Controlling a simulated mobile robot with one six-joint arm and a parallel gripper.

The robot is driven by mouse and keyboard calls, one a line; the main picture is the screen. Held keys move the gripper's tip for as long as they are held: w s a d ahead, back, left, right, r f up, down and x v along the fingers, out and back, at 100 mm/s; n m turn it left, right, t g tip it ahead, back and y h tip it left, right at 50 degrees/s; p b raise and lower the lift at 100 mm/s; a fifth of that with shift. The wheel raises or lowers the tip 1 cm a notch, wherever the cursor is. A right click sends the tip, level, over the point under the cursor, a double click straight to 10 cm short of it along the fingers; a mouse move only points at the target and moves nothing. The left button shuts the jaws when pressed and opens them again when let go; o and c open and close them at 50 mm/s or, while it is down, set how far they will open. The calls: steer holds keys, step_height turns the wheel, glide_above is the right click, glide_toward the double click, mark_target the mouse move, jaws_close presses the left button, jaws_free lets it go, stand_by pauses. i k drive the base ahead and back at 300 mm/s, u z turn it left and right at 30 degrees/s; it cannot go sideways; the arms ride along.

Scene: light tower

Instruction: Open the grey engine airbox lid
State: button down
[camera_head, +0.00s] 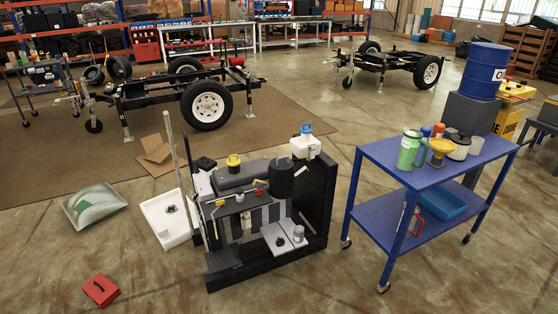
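The engine unit (240,210) stands on the floor in the middle of the head view, in a dark frame. A light grey box-like part with a flat top (278,235) sits low on its front right side and may be the airbox with its lid; I cannot tell for sure. The top looks closed. A small grey round part (298,233) is on or beside it. A dark cylinder (282,178) stands above and behind it. My gripper is not in view.
A blue cart (432,185) with bottles and a yellow funnel (441,148) stands to the right. The floor in front is clear.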

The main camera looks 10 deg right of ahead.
mark_target(281, 167)
steer(key=i, duration=0.75)
steer(key=z, duration=0.25)
steer(key=k, duration=0.2)
steer(key=u, duration=2.85)
